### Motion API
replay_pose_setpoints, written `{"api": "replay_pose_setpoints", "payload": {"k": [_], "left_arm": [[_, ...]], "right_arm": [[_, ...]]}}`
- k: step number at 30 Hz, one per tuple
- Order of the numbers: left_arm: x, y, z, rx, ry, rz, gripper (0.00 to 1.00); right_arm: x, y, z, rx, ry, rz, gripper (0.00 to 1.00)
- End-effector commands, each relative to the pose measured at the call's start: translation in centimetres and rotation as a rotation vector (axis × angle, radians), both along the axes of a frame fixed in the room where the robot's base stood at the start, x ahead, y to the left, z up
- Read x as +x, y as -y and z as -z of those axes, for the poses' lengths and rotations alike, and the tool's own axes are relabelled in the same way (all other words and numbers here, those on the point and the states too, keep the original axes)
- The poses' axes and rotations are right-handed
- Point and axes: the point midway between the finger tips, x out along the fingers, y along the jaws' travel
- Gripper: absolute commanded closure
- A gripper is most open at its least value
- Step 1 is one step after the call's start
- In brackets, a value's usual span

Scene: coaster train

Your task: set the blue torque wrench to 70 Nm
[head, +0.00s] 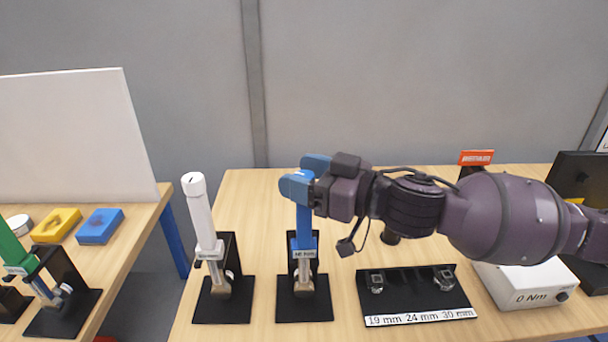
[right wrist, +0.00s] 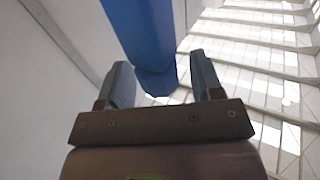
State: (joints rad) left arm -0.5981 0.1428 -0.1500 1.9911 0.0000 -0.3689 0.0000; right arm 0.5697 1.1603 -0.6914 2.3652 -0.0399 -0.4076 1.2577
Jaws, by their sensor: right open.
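The blue torque wrench (head: 304,230) stands upright in a black stand (head: 318,308), with a small label near its lower end that is too small to read surely. My right gripper (head: 304,178) comes in from the right at the top of its handle, and its blue fingers hide the handle's end. In the right wrist view, the blue handle (right wrist: 143,35) reaches down between the open fingers (right wrist: 163,80), nearer the left one. I cannot tell if it touches that finger. My left gripper is not in view.
A white wrench (head: 201,220) stands in a black stand to the left. A socket tray (head: 412,285) marked 19, 24 and 30 mm and a white box (head: 530,285) reading 0 Nm lie to the right. A green wrench (head: 14,250) is on the left table.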

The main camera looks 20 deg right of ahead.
Motion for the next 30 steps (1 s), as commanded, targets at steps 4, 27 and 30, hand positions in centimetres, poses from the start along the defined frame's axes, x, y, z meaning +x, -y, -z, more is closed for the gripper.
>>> {"api": "replay_pose_setpoints", "payload": {"k": [4, 27, 30], "left_arm": [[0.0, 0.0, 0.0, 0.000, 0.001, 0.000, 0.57], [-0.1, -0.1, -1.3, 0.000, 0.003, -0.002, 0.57], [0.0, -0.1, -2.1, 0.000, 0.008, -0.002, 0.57]], "right_arm": [[0.0, 0.0, 0.0, 0.000, 0.000, 0.000, 0.43], [-0.1, -0.1, -0.2, 0.006, -0.003, 0.087, 0.89], [-0.2, -0.1, -0.3, 0.006, -0.003, 0.139, 0.89]]}}
